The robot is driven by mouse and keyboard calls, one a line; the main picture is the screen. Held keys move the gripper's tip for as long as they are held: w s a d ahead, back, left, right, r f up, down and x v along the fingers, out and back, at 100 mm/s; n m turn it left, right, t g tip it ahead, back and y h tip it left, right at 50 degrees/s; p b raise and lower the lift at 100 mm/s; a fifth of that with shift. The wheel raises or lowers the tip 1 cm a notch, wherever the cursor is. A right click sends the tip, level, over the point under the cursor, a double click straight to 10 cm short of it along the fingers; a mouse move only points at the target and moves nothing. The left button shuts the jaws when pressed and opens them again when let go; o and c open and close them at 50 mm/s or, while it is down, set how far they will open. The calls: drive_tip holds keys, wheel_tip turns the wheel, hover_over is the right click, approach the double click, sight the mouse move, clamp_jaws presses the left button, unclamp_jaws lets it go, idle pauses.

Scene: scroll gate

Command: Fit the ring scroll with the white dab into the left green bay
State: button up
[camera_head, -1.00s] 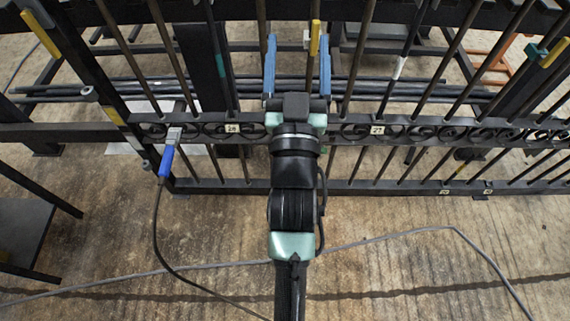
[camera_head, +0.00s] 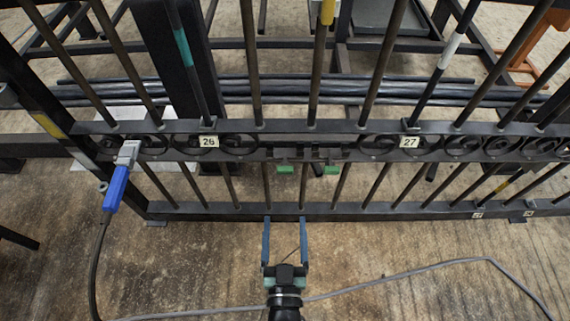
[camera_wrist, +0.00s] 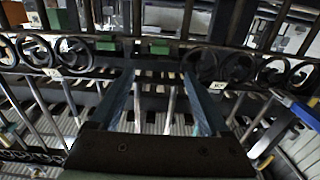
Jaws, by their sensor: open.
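The row of black scrolls in the gate has a gap between labels 26 and 27. Two green bay marks hang there: the left green bay (camera_head: 285,169) and the right green bay (camera_head: 332,170). Both bays look empty. My gripper (camera_head: 285,222) is open and empty, low in front of the gate, below the left bay. In the wrist view, its fingers (camera_wrist: 160,76) spread with nothing between them, and a green mark (camera_wrist: 159,46) shows past the tips. I cannot make out a loose ring scroll with a white dab in any view.
The gate's upright bars and lower rail (camera_head: 400,213) stand close behind my gripper. A blue-handled clamp (camera_head: 116,188) with a cable hangs at the left. A grey cable (camera_head: 400,275) crosses the floor. The floor before the gate is otherwise mostly clear.

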sight(285, 173)
drive_tip(key=w+b, duration=0.5)
drive_tip(key=w, duration=0.7)
drive_tip(key=shift+w+r, duration=0.1)
drive_tip(key=shift+w, duration=0.1)
clamp_jaws()
idle(0.9)
